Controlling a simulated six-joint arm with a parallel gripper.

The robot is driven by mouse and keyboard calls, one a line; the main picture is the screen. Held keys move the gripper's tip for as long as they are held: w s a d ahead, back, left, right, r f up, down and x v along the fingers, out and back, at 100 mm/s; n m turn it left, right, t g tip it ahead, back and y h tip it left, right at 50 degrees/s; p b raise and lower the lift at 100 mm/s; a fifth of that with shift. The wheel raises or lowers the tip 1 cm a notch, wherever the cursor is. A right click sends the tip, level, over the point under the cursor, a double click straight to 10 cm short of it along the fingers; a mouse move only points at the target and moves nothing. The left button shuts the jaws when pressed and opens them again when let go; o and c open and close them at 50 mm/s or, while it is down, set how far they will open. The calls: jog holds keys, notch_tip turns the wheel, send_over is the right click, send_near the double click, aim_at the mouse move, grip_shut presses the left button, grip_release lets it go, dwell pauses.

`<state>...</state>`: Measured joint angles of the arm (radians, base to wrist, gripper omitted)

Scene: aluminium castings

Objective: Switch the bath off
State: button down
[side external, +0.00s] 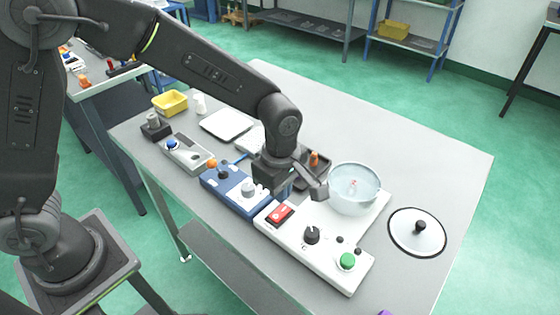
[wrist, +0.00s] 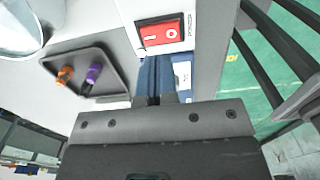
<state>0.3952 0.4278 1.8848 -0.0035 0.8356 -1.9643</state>
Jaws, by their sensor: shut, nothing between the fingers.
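The bath is a white base (side external: 318,222) with a round clear glass bowl (side external: 354,188) at its back. Its front panel carries a red rocker switch (side external: 279,214), a black knob (side external: 311,235) and a green button (side external: 347,261). My gripper (side external: 283,190) is shut and empty, above the table just behind and left of the switch. In the wrist view its fingertips (wrist: 154,98) lie below the switch, apart from it. Whether the switch is on is unclear.
A blue control box (side external: 226,189) stands directly left of the bath. A dark tray (wrist: 78,67) with orange and purple items lies behind my gripper. A round glass lid (side external: 416,233) lies right of the bath. The table's right and back areas are clear.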

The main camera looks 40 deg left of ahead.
aim_at(276, 217)
notch_tip(276, 217, up, 10)
jog(key=shift+f, duration=0.25)
jog(key=shift+s+d+f, duration=0.1)
jog(key=shift+s, duration=0.6)
notch_tip(276, 217, down, 14)
jog(key=shift+f, duration=0.1)
dwell(0.4)
